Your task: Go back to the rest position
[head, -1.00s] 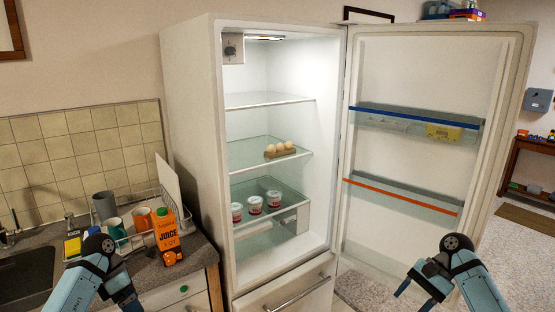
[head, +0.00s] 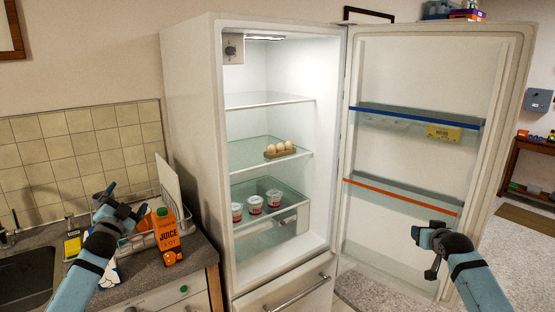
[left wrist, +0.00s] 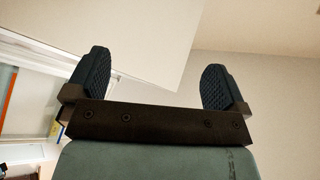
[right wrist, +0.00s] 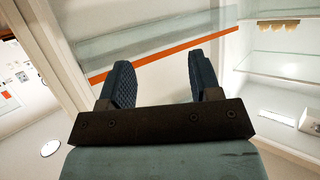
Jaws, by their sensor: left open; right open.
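My left gripper (head: 122,212) is raised over the counter at the left, in front of the dish rack. In the left wrist view its two fingers (left wrist: 158,85) stand wide apart with nothing between them. My right gripper (head: 432,250) is in front of the open fridge door at the lower right. In the right wrist view its fingers (right wrist: 160,85) are apart and empty, with the door's orange-edged shelf behind them.
The fridge (head: 190,150) stands open, with eggs (head: 280,149) and several yogurt cups (head: 254,205) inside. Its door (head: 410,75) swings out to the right. An orange juice carton (head: 167,232) stands on the counter (head: 150,285) near the dish rack (head: 184,218).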

